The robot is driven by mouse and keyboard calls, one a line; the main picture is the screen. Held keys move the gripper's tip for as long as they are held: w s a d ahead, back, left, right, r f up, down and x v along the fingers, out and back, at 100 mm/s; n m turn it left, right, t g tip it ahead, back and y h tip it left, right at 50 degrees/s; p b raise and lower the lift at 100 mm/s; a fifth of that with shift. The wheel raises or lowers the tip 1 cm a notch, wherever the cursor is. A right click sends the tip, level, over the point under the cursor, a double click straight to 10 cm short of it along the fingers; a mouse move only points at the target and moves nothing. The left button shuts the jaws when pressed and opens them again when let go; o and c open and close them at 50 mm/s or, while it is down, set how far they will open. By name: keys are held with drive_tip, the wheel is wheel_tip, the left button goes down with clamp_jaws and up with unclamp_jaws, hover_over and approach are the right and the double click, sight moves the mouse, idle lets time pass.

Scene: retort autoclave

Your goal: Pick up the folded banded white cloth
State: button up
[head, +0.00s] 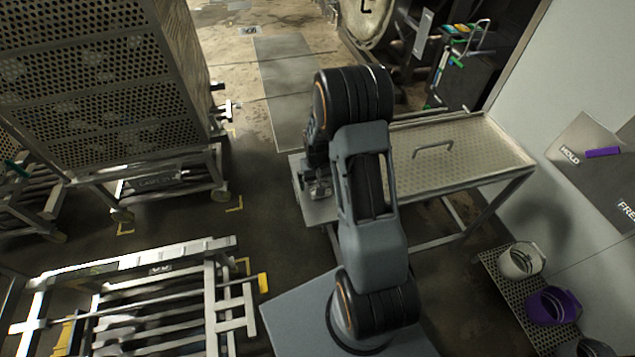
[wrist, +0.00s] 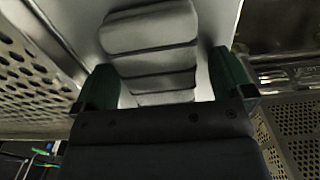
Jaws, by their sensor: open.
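The folded white cloth (wrist: 150,32) shows in the wrist view as a pale stack crossed by dark bands. It lies on a smooth light surface (wrist: 215,18), and its near end reaches between my gripper's two green fingers. My gripper (wrist: 165,82) is open, with one finger on each side of the cloth. A gap shows beside the cloth at the right finger; contact at the left finger is unclear. In the head view my gripper (head: 318,187) is low over the left end of the metal table (head: 470,165). I cannot make out the cloth there, behind my arm and gripper.
A perforated metal crate on a wheeled frame (head: 100,90) stands at the left. A metal rack cart (head: 150,290) is at the lower left. Open floor (head: 285,70) lies beyond the table.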

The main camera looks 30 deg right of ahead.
drive_tip(key=c, duration=1)
drive_tip(key=shift+r, duration=0.1)
drive_tip(key=shift+r, duration=0.2)
wheel_tip(320, 180, up, 2)
drive_tip(key=shift+r, duration=0.15)
drive_tip(key=w+a+r+b, duration=0.1)
drive_tip(key=a+r, duration=0.9)
drive_tip(key=a, duration=0.4)
drive_tip(key=shift+r, duration=0.1)
